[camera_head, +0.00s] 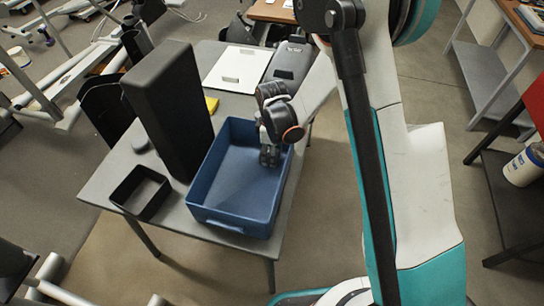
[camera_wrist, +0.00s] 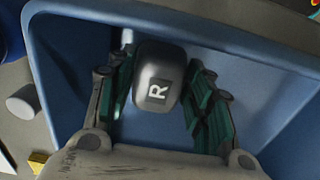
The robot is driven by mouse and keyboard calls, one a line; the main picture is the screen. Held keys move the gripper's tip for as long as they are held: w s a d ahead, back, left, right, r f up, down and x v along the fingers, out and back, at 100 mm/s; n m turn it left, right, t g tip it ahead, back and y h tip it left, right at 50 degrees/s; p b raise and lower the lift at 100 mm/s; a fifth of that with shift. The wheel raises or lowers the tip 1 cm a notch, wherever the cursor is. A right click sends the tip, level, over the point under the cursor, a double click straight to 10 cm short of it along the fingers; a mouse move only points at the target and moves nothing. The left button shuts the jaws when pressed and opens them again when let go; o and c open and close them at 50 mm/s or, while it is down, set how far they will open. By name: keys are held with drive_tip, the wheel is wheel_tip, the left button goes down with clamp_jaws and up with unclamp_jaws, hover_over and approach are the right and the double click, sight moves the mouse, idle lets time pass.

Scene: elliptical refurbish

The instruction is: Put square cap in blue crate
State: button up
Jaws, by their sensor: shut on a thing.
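The square cap (camera_wrist: 153,62) is dark grey with rounded corners and a light letter R, and sits between my fingers in the wrist view. My gripper (camera_wrist: 158,85) is shut on it, with a green-padded finger on each side. In the head view my gripper (camera_head: 269,156) points down inside the blue crate's outline, near its right wall. The blue crate (camera_head: 232,227) stands on the grey table, and its wall (camera_wrist: 65,38) surrounds the cap in the wrist view. I cannot tell how high the cap is above the crate floor.
A tall black box (camera_head: 168,108) stands left of the crate. A small black tray (camera_head: 141,192) lies at the table's left front. A white panel (camera_head: 238,69) and a yellow item (camera_head: 211,104) lie behind. The crate floor (camera_head: 235,182) looks clear.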

drive_tip(key=shift+f, duration=0.7)
drive_tip(key=shift+f, duration=0.1)
drive_tip(key=o, duration=1)
wheel_tip(320, 180, up, 12)
drive_tip(key=p, duration=0.4)
drive_tip(key=s+d+r+m+t, duration=0.2)
drive_tip(key=s+d+r+m, duration=0.15)
drive_tip(key=r, duration=0.55)
drive_tip(key=s+d+r+m+t, duration=0.1)
drive_tip(key=s+d+r+m, duration=0.3)
drive_tip(key=r, duration=0.5)
drive_tip(key=s+d+r+m+t, duration=0.1)
drive_tip(key=s+d+r+m, duration=0.1)
drive_tip(key=s, duration=0.2)
drive_tip(key=s+d+r+m+t, duration=0.1)
drive_tip(key=s+d+m, duration=0.1)
drive_tip(key=s, duration=0.3)
drive_tip(key=s+d+r+m+t, duration=0.2)
drive_tip(key=s+d, duration=0.1)
drive_tip(key=s, duration=0.1)
drive_tip(key=shift+s+d+r+m, duration=0.15)
drive_tip(key=shift+r+m, duration=0.1)
drive_tip(key=shift+r, duration=0.05)
